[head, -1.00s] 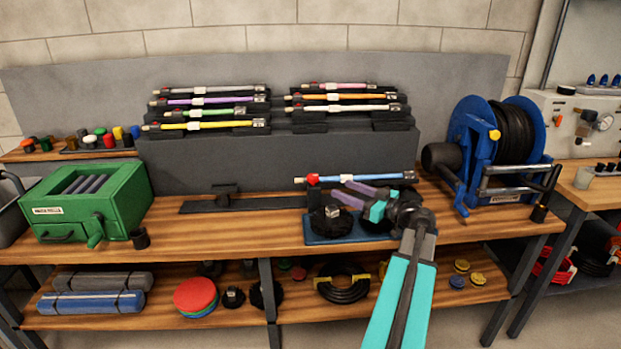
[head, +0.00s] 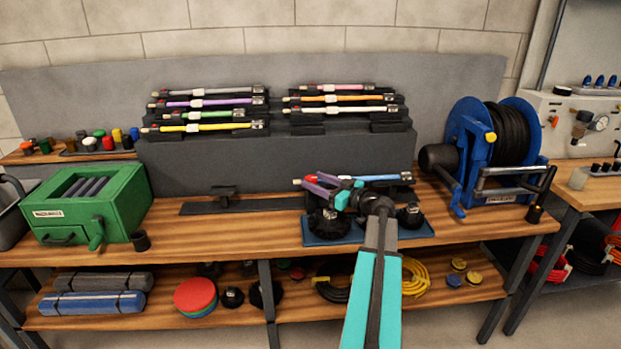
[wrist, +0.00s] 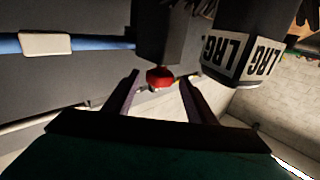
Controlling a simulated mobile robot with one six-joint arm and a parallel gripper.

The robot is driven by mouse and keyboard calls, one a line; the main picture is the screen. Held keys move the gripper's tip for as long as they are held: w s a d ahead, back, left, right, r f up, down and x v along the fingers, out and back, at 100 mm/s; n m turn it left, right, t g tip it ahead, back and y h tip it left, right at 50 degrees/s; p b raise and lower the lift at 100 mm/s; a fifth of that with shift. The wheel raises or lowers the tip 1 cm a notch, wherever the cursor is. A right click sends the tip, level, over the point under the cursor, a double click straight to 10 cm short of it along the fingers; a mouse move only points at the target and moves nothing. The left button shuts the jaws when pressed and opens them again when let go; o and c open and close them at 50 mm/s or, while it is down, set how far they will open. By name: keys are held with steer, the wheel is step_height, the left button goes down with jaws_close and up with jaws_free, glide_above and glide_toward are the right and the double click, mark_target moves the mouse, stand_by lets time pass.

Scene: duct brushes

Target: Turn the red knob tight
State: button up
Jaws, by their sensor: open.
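The red knob (head: 312,178) is at the left part of a blue rod (head: 400,177) held above a dark blue mat (head: 318,243) on the bench. In the wrist view the red knob (wrist: 159,77) shows under a dark block, in line with the gap between my fingertips. The blue rod, with a white band (wrist: 45,44), runs off to the left there. My gripper (head: 320,185) has purple fingers, parted around or just short of the knob; I cannot tell whether they touch it.
Black round pieces (head: 328,222) stand on the mat beneath my gripper. A black piece labelled LRG (wrist: 230,52) is close on the right in the wrist view. A rack of colored rods (head: 210,128) is behind. A blue hose reel (head: 470,150) stands right, a green box (head: 85,205) left.

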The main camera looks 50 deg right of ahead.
steer(key=shift+w+a, duration=0.1)
steer(key=shift+w, duration=1.15)
steer(key=c, duration=1)
steer(key=shift+c, duration=0.2)
